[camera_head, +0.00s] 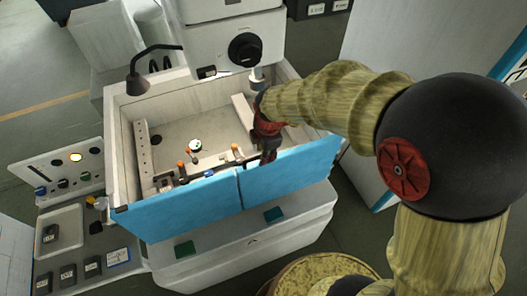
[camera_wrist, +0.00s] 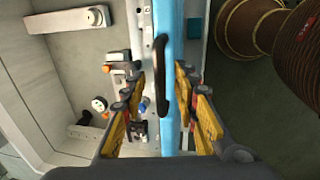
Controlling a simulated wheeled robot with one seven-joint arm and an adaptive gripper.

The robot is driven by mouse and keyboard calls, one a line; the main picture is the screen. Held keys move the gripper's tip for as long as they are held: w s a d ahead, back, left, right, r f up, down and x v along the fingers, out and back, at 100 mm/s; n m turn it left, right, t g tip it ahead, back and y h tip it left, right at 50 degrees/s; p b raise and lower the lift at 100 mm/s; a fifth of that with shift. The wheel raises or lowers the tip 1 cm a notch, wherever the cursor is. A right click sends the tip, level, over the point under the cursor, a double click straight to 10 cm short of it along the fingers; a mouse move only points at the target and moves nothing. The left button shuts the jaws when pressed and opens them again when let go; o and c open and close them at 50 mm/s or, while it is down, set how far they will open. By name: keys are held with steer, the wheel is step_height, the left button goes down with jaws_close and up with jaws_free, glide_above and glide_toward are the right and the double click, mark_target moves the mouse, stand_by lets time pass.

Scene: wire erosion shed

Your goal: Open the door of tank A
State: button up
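The tank (camera_head: 122,150) is a pale open-topped box with a blue front in two panels, a left one (camera_head: 185,212) and a right one (camera_head: 300,170), meeting at a narrow seam. Both panels look closed. No readable "A" label shows. My gripper (camera_head: 267,158) is over the top edge of the right panel, near the seam. In the wrist view my gripper (camera_wrist: 168,112) is open, one yellow finger on each side of the blue panel edge (camera_wrist: 176,40). A black curved handle (camera_wrist: 160,75) lies along that edge between the fingers; contact cannot be told.
Orange-tipped clamps and fixtures (camera_head: 193,155) sit inside the tank behind the panels. A black lamp (camera_head: 138,82) stands at the back left, and a machine head (camera_head: 245,50) at the back. A control panel (camera_head: 62,165) is on the left. A round patterned stool-like object (camera_head: 318,270) stands at front right.

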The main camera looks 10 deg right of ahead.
steer(key=shift+c, duration=0.7)
jaws_close()
